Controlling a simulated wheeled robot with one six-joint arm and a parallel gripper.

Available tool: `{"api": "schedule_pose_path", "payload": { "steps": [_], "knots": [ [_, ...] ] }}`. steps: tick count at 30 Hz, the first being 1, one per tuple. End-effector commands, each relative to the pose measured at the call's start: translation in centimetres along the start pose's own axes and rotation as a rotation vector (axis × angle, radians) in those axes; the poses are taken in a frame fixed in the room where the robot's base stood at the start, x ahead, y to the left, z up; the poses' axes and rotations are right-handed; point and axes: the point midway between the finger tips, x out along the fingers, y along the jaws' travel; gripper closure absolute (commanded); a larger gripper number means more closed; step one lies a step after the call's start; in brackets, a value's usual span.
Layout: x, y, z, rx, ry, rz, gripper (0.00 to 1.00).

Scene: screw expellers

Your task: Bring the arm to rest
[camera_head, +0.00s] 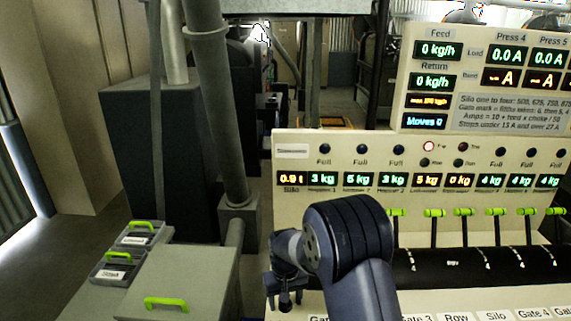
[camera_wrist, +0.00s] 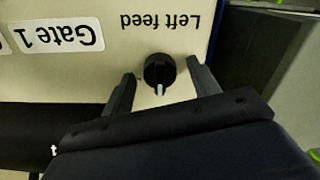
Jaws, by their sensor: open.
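My arm (camera_head: 350,245) reaches up in front of the control panel (camera_head: 284,224) in the head view, bent, with the wrist towards the left. My gripper (camera_head: 286,300) points down near the panel's lower left corner. In the wrist view my gripper (camera_wrist: 160,69) is open, with one finger on each side of a black round knob (camera_wrist: 158,71). The knob has a white mark and sits by the upside-down label "Left feed" (camera_wrist: 160,21). I cannot tell whether the fingers touch the knob. Nothing is held.
Green-tipped levers (camera_head: 434,213) stand in a row right of my arm. A grey bench (camera_head: 200,265) at lower left bears a green-handled lid (camera_head: 165,303) and two small dark boxes (camera_head: 117,267). A thick pipe (camera_head: 215,100) stands left of the panel.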

Motion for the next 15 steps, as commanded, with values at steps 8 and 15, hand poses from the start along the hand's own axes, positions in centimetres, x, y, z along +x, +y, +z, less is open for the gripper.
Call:
{"api": "schedule_pose_path", "payload": {
  "steps": [8, 15],
  "knots": [
    [-1.3, 0.0, -0.2, 0.172, 0.007, -0.001, 0.43],
    [-5.9, 0.0, -0.1, 0.168, 0.007, -0.001, 0.43]
  ]
}}
